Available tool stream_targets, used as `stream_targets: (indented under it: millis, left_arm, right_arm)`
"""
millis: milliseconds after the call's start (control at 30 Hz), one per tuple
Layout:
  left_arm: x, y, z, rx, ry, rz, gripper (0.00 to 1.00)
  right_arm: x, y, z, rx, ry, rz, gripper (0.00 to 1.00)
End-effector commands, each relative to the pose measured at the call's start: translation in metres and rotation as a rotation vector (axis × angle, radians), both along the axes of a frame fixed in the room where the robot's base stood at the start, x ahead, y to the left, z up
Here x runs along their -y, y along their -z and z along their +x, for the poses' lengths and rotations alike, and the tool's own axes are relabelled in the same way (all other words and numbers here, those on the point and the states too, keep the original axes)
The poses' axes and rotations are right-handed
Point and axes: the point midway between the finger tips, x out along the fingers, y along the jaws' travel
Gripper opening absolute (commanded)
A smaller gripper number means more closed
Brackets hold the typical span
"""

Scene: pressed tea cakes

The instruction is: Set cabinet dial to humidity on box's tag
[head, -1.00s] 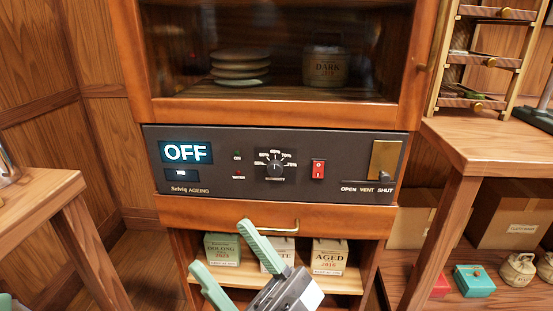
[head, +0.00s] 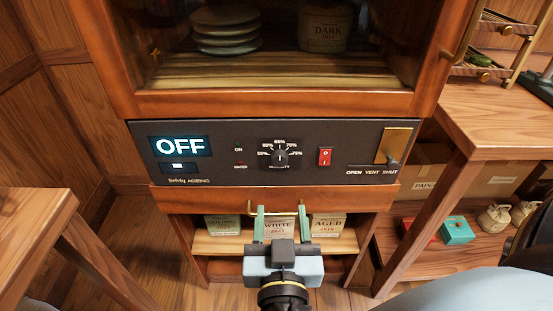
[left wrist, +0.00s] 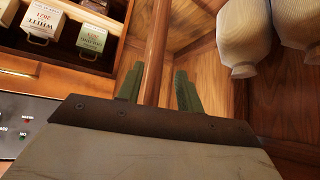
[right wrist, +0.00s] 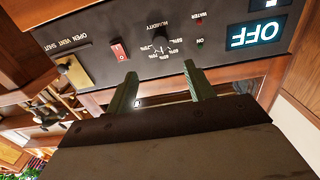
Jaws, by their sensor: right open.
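The black humidity dial (head: 280,157) sits mid-panel on the dark cabinet front, ringed by percent marks. Its white pointer line looks roughly upright, but is too small to read surely. It also shows upside down in the right wrist view (right wrist: 160,46). Below the panel, a white-labelled box (head: 278,228), a green-labelled box (head: 222,224) and an AGED box (head: 327,224) stand on a shelf; their small tags are unreadable. My right gripper (head: 281,211) is open and empty, below the dial and apart from it, before the drawer handle. My left gripper (left wrist: 158,88) is open.
The display (head: 181,146) reads OFF. A red rocker switch (head: 324,156) and a vent lever (head: 392,160) lie right of the dial. A brass drawer handle (head: 277,212) juts out below. A wooden table (head: 500,110) stands right, another (head: 35,225) left.

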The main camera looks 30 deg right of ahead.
Motion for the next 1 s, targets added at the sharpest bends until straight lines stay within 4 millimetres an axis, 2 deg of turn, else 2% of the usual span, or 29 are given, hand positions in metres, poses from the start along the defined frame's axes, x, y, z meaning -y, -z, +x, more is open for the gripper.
stream_targets:
  millis: [400, 600, 800, 1000]
  left_arm:
    - [0.004, -0.005, 0.009, 0.061, 0.006, -0.015, 0.36]
    - [0.007, -0.01, 0.016, 0.108, 0.01, -0.026, 0.36]
    - [0.009, -0.013, 0.019, 0.132, 0.013, -0.032, 0.36]
    - [0.009, -0.014, 0.019, 0.138, 0.013, -0.034, 0.36]
  right_arm:
    - [0.043, -0.001, 0.071, 0.004, -0.003, -0.006, 0.53]
    - [0.059, 0.0, 0.097, 0.0, -0.004, -0.004, 0.53]
    - [0.065, 0.0, 0.107, -0.001, -0.004, -0.003, 0.53]
    - [0.066, 0.0, 0.108, -0.002, -0.004, -0.003, 0.53]
